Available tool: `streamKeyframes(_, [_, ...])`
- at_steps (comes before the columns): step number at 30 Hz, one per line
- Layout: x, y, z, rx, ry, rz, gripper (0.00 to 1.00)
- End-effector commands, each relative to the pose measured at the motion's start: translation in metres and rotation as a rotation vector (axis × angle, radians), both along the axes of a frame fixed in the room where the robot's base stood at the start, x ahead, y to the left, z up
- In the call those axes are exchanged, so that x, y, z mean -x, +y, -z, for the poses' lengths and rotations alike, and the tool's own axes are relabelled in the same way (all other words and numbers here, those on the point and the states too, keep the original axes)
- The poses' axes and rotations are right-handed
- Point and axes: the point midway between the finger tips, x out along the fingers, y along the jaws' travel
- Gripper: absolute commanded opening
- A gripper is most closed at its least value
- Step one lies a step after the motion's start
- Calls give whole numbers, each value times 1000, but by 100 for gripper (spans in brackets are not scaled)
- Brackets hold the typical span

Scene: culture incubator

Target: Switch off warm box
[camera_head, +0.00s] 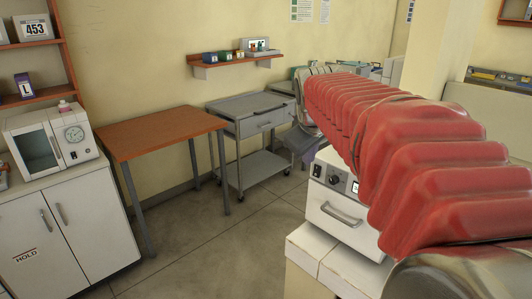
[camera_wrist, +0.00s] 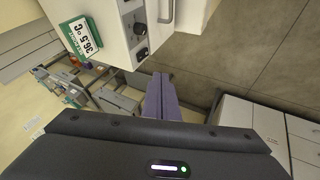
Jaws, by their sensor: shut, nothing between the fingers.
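The warm box (camera_head: 325,205) is a white cabinet with a front handle, in the centre right of the head view, partly hidden by my red-sleeved arm. In the wrist view the white box (camera_wrist: 110,20) is at the top, with a green and white 36.5 °C label (camera_wrist: 82,35). A dark round knob (camera_wrist: 139,29) and a small dark switch (camera_wrist: 141,53) sit on its front panel. The switch position is too small to tell. My gripper (camera_wrist: 157,80), with purple-grey fingers, is shut and empty, just below the switch in the wrist view, apparently apart from it.
A white device with window and dial (camera_head: 52,140) stands on a cabinet (camera_head: 75,230) at left. An orange-topped table (camera_head: 160,130) and a grey trolley (camera_head: 250,105) are along the wall. The floor (camera_head: 215,240) between is clear.

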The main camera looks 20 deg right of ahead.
Motion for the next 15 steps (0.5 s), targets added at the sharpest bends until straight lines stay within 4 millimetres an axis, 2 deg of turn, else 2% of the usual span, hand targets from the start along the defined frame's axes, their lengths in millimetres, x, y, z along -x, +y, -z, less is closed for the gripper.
streamKeyframes(5, [13,24,5,-32,-10,4,0])
streamKeyframes(11, [48,81,22,-116,-26,20,0])
streamKeyframes(15, [81,122,41,-188,-31,38,0])
